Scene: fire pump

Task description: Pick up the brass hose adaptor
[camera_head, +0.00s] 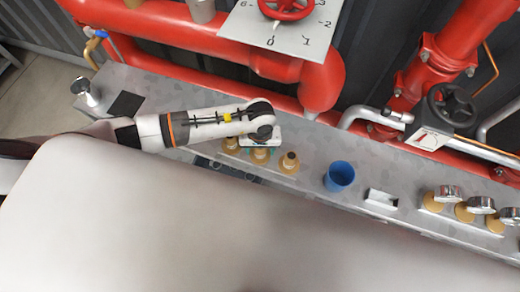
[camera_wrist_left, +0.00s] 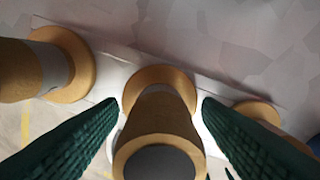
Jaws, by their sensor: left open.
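Three brass fittings stand in a row on a pale strip on the grey bench; the middle one (camera_head: 260,156) sits just under my left gripper (camera_head: 261,142). In the left wrist view this brass hose adaptor (camera_wrist_left: 158,128) has a wide flange and a dark round end facing the camera. It lies between my two open green-padded fingers (camera_wrist_left: 160,104), with a gap showing on each side near the fingertips. Another brass fitting (camera_wrist_left: 62,65) is beyond the left finger, and a third (camera_wrist_left: 258,112) is partly hidden behind the right finger. My right gripper is not in view.
A blue cup (camera_head: 339,176) and a small white block (camera_head: 381,199) stand to the right on the bench. Further right are silver-topped brass fittings (camera_head: 464,212). Red pipes (camera_head: 200,38) and a red handwheel run behind the bench.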

